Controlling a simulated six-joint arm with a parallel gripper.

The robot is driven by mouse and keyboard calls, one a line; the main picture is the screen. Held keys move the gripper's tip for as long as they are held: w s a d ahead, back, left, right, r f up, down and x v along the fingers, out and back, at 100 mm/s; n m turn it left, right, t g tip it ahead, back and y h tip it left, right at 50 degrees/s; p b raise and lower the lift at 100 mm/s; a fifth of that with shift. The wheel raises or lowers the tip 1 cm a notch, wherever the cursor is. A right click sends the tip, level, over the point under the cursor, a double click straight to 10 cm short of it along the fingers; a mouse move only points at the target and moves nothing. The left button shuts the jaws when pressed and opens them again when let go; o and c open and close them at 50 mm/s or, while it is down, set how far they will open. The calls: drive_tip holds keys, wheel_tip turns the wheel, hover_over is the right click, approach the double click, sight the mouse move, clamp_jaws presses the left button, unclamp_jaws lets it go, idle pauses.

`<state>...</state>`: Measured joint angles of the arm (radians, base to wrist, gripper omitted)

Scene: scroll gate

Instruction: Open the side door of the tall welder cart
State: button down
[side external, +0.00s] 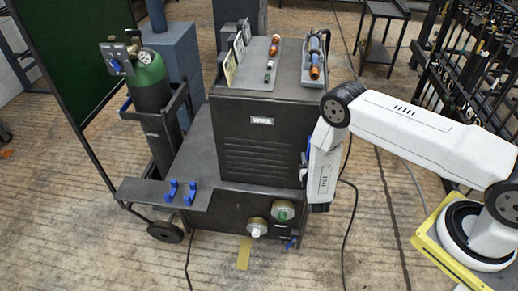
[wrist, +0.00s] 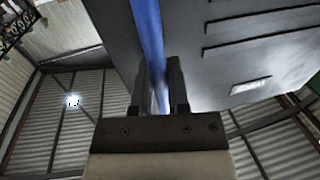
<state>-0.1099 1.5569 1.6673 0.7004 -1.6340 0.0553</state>
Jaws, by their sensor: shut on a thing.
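The tall welder cart (side external: 255,145) is a dark grey cabinet in the middle of the side view. Its slotted panel (side external: 258,155) bears a "WIRE" label (side external: 262,121) and looks flush with the cabinet. The slotted panel (wrist: 245,50) and label (wrist: 250,86) also show in the wrist view. A long blue handle bar (wrist: 148,35) runs along the panel's edge between my fingers. My gripper (wrist: 158,90) is shut on this bar. In the side view my wrist stands close against the cabinet's right edge and hides most of the grip.
A green gas cylinder (side external: 150,82) stands at the cart's left. Blue hooks (side external: 181,192) sit on a front shelf, and round fittings (side external: 283,211) are below the panel. Tools lie on top. Cables cross the floor right of the cart. The floor in front is mostly clear.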

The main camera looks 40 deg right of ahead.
drive_tip(key=shift+s+a, duration=0.15)
drive_tip(key=s+a+m+g+h, duration=0.2)
drive_tip(key=s+a+g+h, duration=0.1)
drive_tip(key=a, duration=0.4)
drive_tip(key=s+a+m+g+h, duration=0.2)
drive_tip(key=s+a, duration=0.1)
drive_tip(key=a, duration=0.3)
drive_tip(key=w+a, duration=0.2)
drive_tip(key=a, duration=1.6)
drive_tip(key=shift+a, duration=0.35)
drive_tip(key=shift+w, duration=0.1)
drive_tip(key=c, duration=0.6)
unclamp_jaws()
drive_tip(key=shift+c, duration=0.2)
